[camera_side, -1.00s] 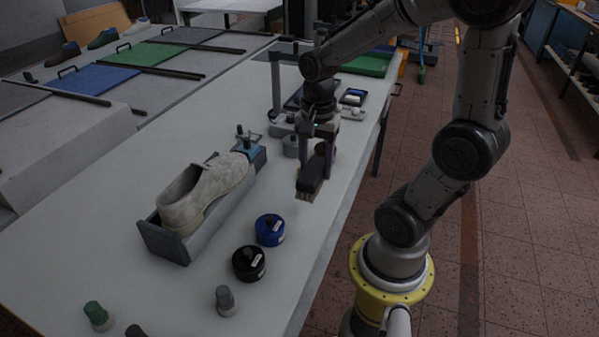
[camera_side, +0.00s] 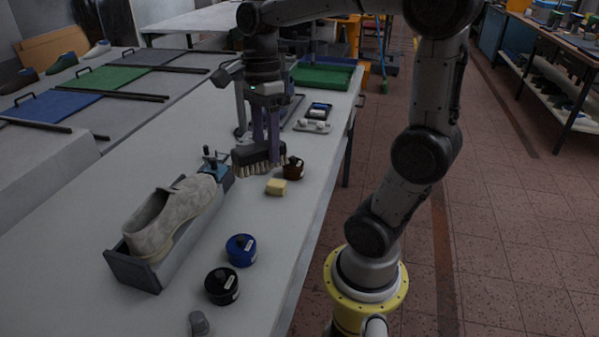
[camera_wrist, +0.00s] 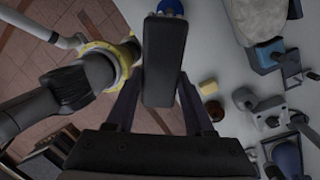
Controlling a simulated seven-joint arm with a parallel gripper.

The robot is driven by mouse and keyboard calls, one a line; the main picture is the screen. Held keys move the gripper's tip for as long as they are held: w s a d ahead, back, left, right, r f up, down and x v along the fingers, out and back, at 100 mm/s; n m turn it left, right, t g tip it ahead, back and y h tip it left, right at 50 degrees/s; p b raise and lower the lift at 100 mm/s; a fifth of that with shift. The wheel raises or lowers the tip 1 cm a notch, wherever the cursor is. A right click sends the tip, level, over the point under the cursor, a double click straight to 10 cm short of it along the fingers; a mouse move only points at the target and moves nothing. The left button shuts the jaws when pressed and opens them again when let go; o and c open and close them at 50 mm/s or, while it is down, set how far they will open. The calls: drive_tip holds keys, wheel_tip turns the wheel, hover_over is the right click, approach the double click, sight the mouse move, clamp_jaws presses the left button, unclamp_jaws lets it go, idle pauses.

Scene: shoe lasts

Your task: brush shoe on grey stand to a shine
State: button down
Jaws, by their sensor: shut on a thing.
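A pale grey suede-like shoe (camera_side: 172,215) sits in the grey stand (camera_side: 138,272), left of centre in the side view. A blue clamp (camera_side: 222,172) is at the stand's far end. My gripper (camera_side: 267,138) is shut on a dark brush (camera_side: 258,156) with pale bristles pointing down. The brush hangs to the right of the stand's far end, apart from the shoe. In the wrist view the brush's dark back (camera_wrist: 165,60) lies between my fingers, and part of the shoe (camera_wrist: 258,16) shows at the upper right. My fingers partly hide the brush.
A yellow block (camera_side: 276,187) and a small brown object (camera_side: 294,168) are just right of and below the brush. A blue tin (camera_side: 241,250) and a black tin (camera_side: 221,286) stand right of the shoe. A green tray (camera_side: 325,76) is at the back.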

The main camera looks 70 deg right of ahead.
drive_tip(key=w+d+r+m+y, duration=0.1)
drive_tip(key=w+r+m, duration=0.1)
drive_tip(key=w, duration=0.4)
drive_tip(key=w+d+r+m, duration=0.1)
drive_tip(key=w+r+m, duration=0.1)
drive_tip(key=w, duration=0.5)
drive_tip(key=w+f+y, duration=0.1)
drive_tip(key=w+f, duration=0.4)
drive_tip(key=w, duration=0.1)
drive_tip(key=shift+t+y, duration=0.3)
drive_tip(key=shift+t, duration=0.1)
drive_tip(key=shift+s+a+f, duration=0.1)
drive_tip(key=shift+a+f, duration=0.75)
drive_tip(key=shift+f, duration=0.3)
drive_tip(key=shift+a+f, duration=0.85)
drive_tip(key=shift+f, duration=0.25)
drive_tip(key=shift+x, duration=1)
